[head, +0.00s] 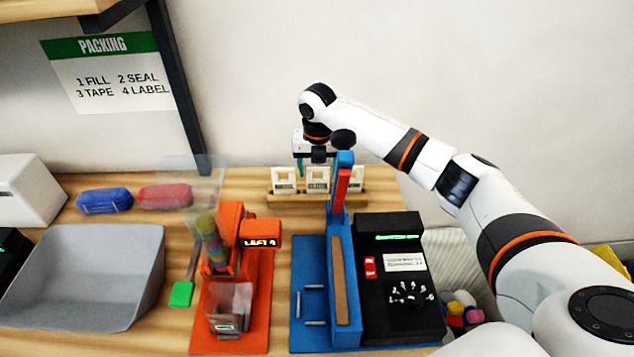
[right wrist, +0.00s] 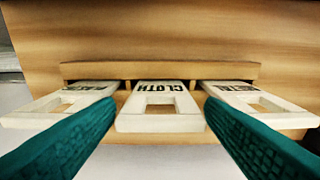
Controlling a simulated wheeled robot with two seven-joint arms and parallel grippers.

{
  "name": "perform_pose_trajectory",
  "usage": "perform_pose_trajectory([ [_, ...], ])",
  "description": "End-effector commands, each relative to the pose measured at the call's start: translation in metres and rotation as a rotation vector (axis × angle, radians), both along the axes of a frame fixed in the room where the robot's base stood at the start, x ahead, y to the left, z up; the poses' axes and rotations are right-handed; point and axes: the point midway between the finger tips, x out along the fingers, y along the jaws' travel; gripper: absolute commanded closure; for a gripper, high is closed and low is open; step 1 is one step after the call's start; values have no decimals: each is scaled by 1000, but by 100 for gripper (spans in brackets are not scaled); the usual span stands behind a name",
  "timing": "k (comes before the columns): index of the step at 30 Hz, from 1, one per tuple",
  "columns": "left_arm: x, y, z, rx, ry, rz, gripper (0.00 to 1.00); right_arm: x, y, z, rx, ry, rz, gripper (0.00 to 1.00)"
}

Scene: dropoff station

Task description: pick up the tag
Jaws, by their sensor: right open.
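Three cream tags stand side by side in a wooden rack (head: 345,197) at the back of the bench. The middle tag (head: 317,179), marked CLOTH, also shows in the right wrist view (right wrist: 160,108). The left tag (head: 284,180) and the right tag (right wrist: 256,102) flank it, their words hard to read. My right gripper (head: 314,165) is above the rack. In the right wrist view its two teal fingers (right wrist: 160,128) are apart, one on each side of the CLOTH tag, with nothing held. My left gripper is not in view.
A blue sealing stand (head: 312,285) and a black control box (head: 415,290) stand in front of the rack. An orange dispenser (head: 260,290), a grey tray (head: 85,270) and blue and red pouches (head: 104,201) are to the left. The wall is close behind.

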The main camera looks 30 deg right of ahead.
Motion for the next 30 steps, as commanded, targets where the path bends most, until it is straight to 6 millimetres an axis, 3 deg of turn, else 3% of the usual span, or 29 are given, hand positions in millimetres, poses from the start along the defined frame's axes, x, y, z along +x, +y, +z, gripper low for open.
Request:
perform_pose_trajectory([
  [7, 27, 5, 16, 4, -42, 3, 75, 2, -2, -29, 0, 4, -1, 36],
  [12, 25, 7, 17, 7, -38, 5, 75, 5, -3, -49, 0, 1, -1, 36],
  [20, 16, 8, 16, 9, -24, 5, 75, 5, -3, -53, -1, 0, 0, 36],
  [26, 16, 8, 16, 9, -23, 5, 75, 5, -3, -52, -1, 0, 0, 69],
  [30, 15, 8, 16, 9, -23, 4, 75, 5, -3, -52, -1, 0, 0, 69],
])
